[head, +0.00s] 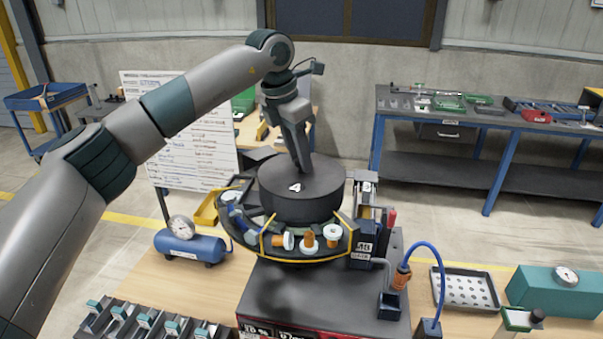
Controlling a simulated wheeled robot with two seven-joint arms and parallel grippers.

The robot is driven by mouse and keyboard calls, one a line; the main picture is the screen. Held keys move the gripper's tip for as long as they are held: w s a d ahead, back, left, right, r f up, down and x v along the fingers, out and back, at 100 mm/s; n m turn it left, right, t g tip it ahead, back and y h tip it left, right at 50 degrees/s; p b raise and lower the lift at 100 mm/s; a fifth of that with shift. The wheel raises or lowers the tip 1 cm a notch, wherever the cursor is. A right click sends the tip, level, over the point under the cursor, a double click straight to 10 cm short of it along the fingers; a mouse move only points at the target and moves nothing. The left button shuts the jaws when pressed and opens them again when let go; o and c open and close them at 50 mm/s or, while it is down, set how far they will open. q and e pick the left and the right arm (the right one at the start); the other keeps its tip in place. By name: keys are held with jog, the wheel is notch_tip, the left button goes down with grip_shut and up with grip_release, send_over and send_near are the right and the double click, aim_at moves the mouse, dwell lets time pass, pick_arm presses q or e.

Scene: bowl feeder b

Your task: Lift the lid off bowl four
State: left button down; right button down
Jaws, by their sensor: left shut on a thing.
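The lid (325,182) is a dark, flat-topped cylinder marked with a white 4, in the middle of the head view. My left gripper (304,168) comes down on its top from above and is shut on it; the fingertips and the part they grip are hard to make out. Bowl four (283,254) is a dark round feeder bowl with yellow edging, directly under and around the lid. White, orange and blue parts lie along its near rim. The lid hides the bowl's middle, and I cannot tell whether a gap separates them. My right gripper is not in view.
A dark feeder base (305,300) carries the bowl on a wooden table. A small labelled unit (362,240) stands close at the bowl's right. A blue tank with a gauge (190,247) is at left. A perforated tray (466,289) and teal box (553,291) are at right.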

pick_arm(q)
jog(key=shift+r, duration=0.15)
jog(key=shift+r+b, duration=0.4)
jog(key=shift+b, duration=0.1)
jog(key=r+b, duration=0.2)
jog(key=r, duration=0.1)
jog(key=shift+d+r, duration=0.1)
jog(key=shift+d, duration=0.25)
jog(key=s+d+r+b, duration=0.2)
jog(key=d+r, duration=0.4)
jog(key=d, duration=0.5)
jog(key=shift+r, duration=0.4)
jog(key=shift+a, duration=0.15)
